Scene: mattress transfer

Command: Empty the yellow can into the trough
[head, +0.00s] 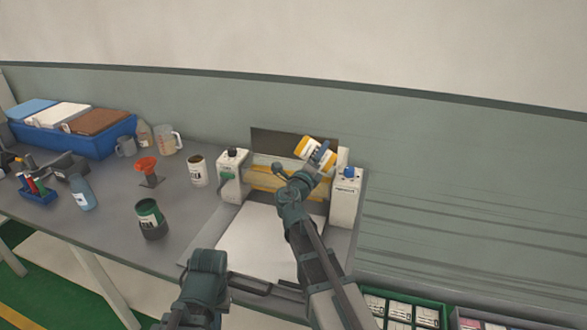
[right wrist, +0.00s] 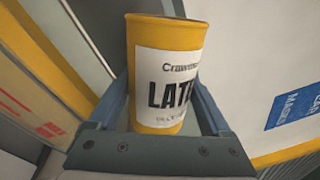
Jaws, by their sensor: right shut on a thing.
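The yellow can (head: 309,150), with a white label, is tilted above the right part of the trough. In the right wrist view the can (right wrist: 166,82) sits between both fingers, its label partly reading "LAT". My right gripper (head: 322,157) is shut on it. The can's inside is not visible. The trough (head: 268,181) shows yellow between two white end housings, partly hidden by my right arm. My left arm is low in the head view; its gripper (head: 250,284) is dark and near the table's front edge, and its jaws cannot be made out.
A white sheet (head: 250,238) lies in front of the trough. To the left stand a white can (head: 197,170), an orange funnel (head: 147,170), a green can (head: 150,215), a blue bottle (head: 83,193) and a blue bin (head: 85,145). Crates (head: 405,311) are at lower right.

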